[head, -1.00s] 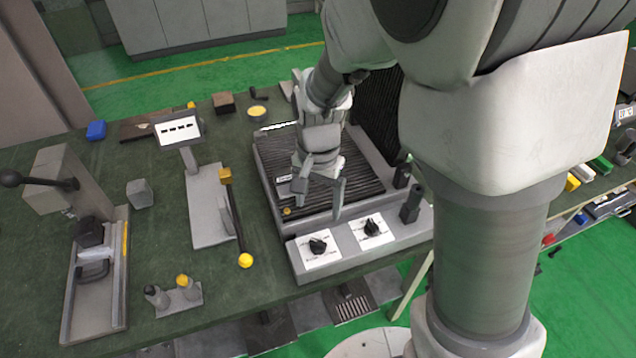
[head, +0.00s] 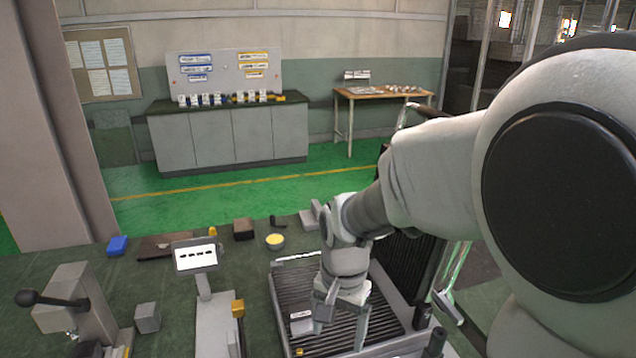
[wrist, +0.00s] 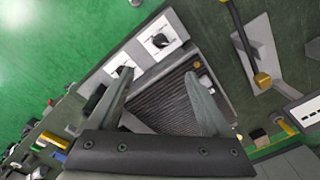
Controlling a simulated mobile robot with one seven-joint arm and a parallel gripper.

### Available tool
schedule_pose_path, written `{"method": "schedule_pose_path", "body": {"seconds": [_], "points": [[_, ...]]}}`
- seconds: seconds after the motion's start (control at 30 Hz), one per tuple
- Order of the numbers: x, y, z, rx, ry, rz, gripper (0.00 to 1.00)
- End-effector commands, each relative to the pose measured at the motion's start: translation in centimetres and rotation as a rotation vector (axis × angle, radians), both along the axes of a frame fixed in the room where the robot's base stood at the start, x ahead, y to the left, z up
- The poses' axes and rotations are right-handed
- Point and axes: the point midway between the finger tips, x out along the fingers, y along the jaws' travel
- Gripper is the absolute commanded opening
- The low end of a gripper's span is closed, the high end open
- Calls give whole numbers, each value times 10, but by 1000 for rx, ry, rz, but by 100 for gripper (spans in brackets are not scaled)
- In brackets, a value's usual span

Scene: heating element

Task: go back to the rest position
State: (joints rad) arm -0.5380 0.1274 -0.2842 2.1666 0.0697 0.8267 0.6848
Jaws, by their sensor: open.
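My gripper (head: 340,318) is over the ribbed grey plate of the heating element (head: 292,292) in the head view. In the wrist view my gripper (wrist: 158,82) has its two fingers spread wide, with nothing between them. The ribbed plate (wrist: 165,105) lies below the fingers, and the front panel with its dials (wrist: 160,40) is beyond them. A small pale block with a label (head: 302,322) lies on the plate beside the fingers in the head view. My arm comes in from the right and hides part of the device's right side.
A stand with a small display (head: 195,255) and a lever press (head: 75,300) are left of the heating element on the green bench. A blue block (head: 117,246), a grey block (head: 147,318) and a yellow-topped dish (head: 275,241) stand there too. Open floor lies behind.

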Motion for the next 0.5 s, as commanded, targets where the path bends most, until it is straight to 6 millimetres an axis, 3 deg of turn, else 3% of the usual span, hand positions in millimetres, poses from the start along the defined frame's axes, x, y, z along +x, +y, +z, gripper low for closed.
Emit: {"method": "schedule_pose_path", "body": {"seconds": [0.2,0.5], "points": [[-19,-27,47,54,-104,97,82],[-60,-63,97,39,-271,258,82]]}}
